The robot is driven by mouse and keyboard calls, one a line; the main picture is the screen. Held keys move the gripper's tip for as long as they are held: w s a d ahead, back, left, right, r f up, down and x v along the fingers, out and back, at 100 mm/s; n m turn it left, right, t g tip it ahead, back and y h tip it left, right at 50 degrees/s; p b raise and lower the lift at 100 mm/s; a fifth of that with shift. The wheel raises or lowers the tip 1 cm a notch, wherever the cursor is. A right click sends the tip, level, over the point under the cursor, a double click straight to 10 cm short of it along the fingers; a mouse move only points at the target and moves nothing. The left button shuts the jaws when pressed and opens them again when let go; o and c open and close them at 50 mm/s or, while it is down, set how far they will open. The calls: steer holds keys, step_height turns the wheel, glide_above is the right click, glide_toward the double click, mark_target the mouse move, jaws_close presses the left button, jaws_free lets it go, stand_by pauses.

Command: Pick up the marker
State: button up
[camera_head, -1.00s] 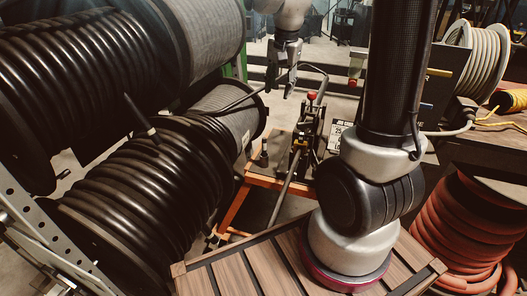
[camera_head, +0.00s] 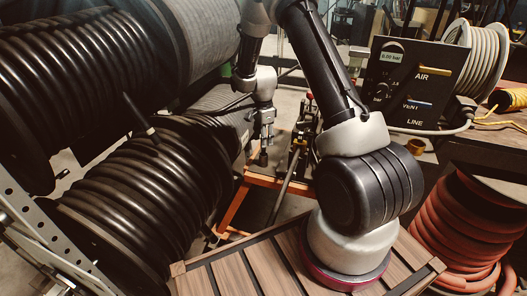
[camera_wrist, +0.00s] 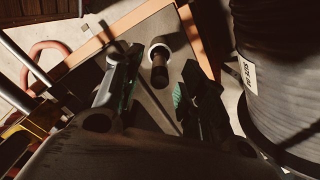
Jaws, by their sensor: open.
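A short dark upright cylinder, which looks like the marker (camera_wrist: 160,72), stands on the grey top of the orange-framed stand. In the wrist view it lies between my two fingers and has a pale ring at its far end. In the head view the marker (camera_head: 263,157) shows just below my gripper (camera_head: 264,137). My gripper (camera_wrist: 150,88) is open and points down over it, with green pads on the inner sides of the fingers. I see no finger touching the marker. I cannot make out any writing on it.
A lever tool (camera_head: 301,140) stands on the orange-framed stand (camera_head: 233,205), right of my gripper. Large black hose reels (camera_head: 150,200) stand close on the left. A grey reel (camera_wrist: 275,75) is close on the right in the wrist view. A gauge panel (camera_head: 415,85) stands farther right.

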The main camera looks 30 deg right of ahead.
step_height(320, 180, down, 2)
steer(key=shift+f, duration=0.1)
jaws_close()
